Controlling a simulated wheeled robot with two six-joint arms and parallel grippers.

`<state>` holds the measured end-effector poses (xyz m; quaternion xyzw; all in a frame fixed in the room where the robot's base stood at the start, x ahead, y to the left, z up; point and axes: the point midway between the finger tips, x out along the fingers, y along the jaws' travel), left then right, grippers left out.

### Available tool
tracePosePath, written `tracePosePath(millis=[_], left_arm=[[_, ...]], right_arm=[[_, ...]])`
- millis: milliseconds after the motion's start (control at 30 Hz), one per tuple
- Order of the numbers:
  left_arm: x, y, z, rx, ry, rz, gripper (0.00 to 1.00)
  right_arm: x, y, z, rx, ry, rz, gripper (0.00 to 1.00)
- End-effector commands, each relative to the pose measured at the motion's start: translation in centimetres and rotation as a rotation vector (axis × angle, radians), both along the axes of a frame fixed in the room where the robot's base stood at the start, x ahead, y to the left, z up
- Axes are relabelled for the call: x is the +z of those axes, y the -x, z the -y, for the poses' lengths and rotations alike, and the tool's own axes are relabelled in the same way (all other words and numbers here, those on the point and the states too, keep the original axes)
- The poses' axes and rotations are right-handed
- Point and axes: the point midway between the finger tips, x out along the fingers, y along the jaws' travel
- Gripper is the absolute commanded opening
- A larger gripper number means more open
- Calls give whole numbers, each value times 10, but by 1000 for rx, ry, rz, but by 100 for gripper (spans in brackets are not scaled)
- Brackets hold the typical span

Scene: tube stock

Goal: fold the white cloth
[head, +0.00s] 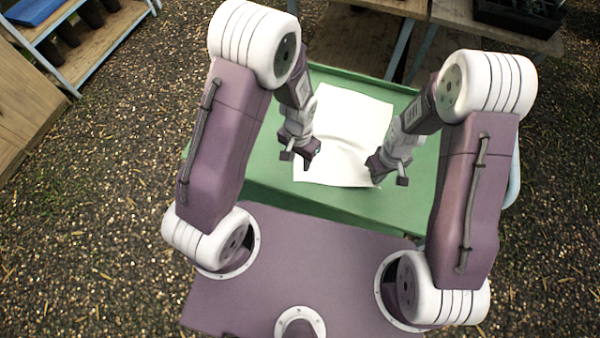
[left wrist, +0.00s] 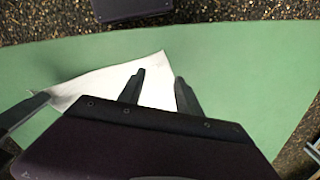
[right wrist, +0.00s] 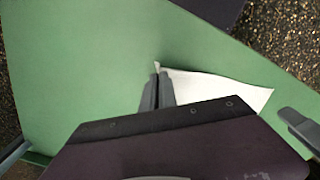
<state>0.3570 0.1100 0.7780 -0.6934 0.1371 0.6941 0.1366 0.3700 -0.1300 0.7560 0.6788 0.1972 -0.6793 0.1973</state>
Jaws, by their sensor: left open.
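The white cloth (head: 350,115) lies spread out on the green table, with a soft ridge across its middle. My left gripper (head: 313,163) is over the cloth's near left part. In the left wrist view its two fingers (left wrist: 160,78) stand apart, with cloth (left wrist: 155,92) showing between and beyond them; the gripper body hides the rest. My right gripper (head: 377,178) is at the near right corner of the cloth. In the right wrist view its fingers (right wrist: 156,85) are close together, with a thin tip of the cloth (right wrist: 205,88) at them.
The green table (head: 400,205) has bare surface around the cloth and a raised rim at the back. Wooden benches (head: 350,40) stand behind it, one bearing a dark tray (head: 515,25). A shelf rack (head: 95,45) is at the far left on gravel.

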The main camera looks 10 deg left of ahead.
Motion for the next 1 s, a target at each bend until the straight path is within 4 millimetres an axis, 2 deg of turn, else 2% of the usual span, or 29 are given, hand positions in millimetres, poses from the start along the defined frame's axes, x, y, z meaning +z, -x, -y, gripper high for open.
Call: tracePosePath(millis=[100, 333, 500, 767, 833, 1000], left_arm=[[-23, 1, 0, 0, -1, -4, 41], [-56, 1, 0, 0, 0, -1, 41], [-66, 0, 0, 0, 0, 0, 41], [-68, 0, 0, 0, 0, 1, 41], [-68, 0, 0, 0, 0, 0, 35], [-68, 0, 0, 0, 0, 0, 12]], right_arm=[[0, 0, 0, 0, 0, 0, 0], [0, 0, 0, 0, 0, 0, 0], [0, 0, 0, 0, 0, 0, 0], [0, 0, 0, 0, 0, 0, 0], [0, 0, 0, 0, 0, 0, 0], [0, 0, 0, 0, 0, 0, 0]])
